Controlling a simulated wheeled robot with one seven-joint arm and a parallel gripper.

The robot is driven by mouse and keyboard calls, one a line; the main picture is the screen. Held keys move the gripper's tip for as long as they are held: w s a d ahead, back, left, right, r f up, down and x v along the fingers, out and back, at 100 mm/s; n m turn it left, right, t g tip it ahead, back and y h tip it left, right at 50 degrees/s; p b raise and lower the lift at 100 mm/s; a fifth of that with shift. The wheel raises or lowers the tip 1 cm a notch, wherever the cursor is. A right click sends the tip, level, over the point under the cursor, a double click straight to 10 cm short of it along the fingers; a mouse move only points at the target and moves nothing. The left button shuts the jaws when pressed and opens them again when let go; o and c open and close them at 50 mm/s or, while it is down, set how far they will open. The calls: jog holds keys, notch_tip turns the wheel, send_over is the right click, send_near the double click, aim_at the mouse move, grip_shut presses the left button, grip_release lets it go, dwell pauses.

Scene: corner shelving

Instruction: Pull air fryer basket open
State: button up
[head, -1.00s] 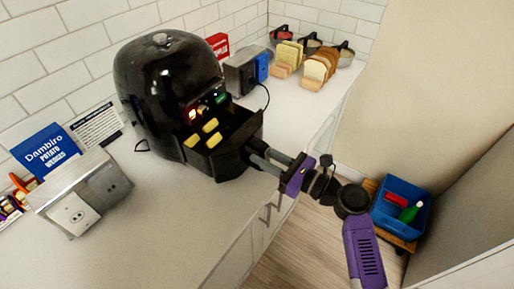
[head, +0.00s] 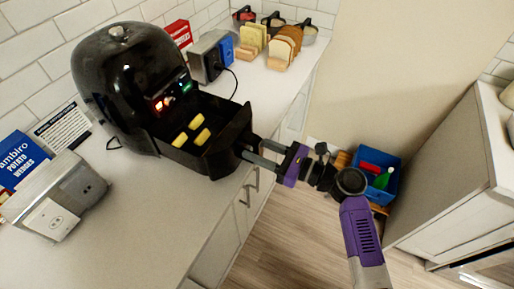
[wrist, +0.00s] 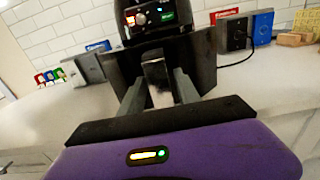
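The black air fryer (head: 125,75) stands on the white counter at the left in the head view. Its basket (head: 222,142) is pulled out toward the counter's front edge, with several yellow wedges (head: 190,135) inside. My gripper (head: 248,152) is at the basket's front. In the wrist view, the basket's dark front panel (wrist: 205,65) faces me, and my gripper (wrist: 160,92) has its two fingers on either side of the basket's metallic handle (wrist: 157,82). The fingers appear closed on the handle.
A metal outlet box (head: 62,195) stands on the counter at front left, and another (head: 208,58) behind the fryer. Bread slices (head: 285,45) and bowls are at the far end. A cabinet (head: 450,170) stands at the right.

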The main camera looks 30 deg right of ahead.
jog(key=shift+o, duration=0.2)
jog(key=b+v, duration=0.1)
jog(key=v, duration=0.6)
jog(key=shift+s+d, duration=0.25)
jog(key=shift+s, duration=0.05)
dwell(0.4)
